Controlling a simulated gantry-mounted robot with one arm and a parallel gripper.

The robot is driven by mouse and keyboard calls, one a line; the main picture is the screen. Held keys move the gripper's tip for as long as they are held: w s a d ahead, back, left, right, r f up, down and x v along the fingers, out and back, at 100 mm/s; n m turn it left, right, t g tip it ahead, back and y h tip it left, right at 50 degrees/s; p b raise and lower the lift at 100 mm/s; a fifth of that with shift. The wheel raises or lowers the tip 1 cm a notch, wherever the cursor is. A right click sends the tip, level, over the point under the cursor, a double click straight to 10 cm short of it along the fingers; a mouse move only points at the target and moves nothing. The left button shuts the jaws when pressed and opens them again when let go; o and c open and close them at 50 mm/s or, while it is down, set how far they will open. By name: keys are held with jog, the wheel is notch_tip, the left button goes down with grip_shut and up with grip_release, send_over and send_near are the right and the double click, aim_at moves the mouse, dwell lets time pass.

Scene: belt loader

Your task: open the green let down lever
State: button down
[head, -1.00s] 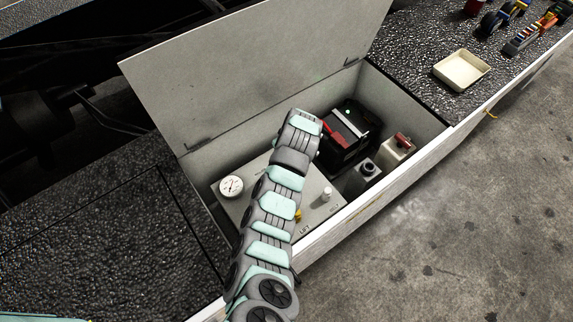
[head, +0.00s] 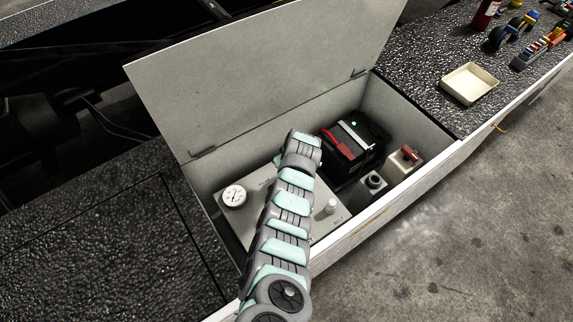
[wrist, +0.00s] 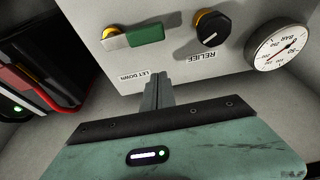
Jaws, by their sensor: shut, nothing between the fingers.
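The green let-down lever (wrist: 145,33) shows at the top of the wrist view, on a yellow-based mount on a pale panel (wrist: 176,60). Its left end is pale metal, and a LET DOWN label sits below it. My gripper (wrist: 157,82) is shut and empty. Its tips point at the panel just below the lever in the picture, near the label, and no grip on the lever shows. In the head view my arm covers the lever and my fingers; the panel (head: 240,215) shows beside the arm.
A black RELIEF knob (wrist: 211,27) and a gauge (wrist: 277,46) sit right of the lever. A black unit with a red handle (head: 350,148) and a grey box with a red switch (head: 404,160) stand in the compartment. Its raised lid (head: 260,75) is behind.

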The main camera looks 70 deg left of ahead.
jog(key=shift+b+x, duration=0.3)
jog(key=shift+x, duration=0.7)
jog(key=shift+w+d, duration=0.25)
jog(key=shift+d, duration=0.75)
jog(key=shift+w+d, duration=0.25)
jog(key=shift+d, duration=0.75)
jog(key=shift+s+n, duration=0.15)
jog(key=shift+n, duration=0.15)
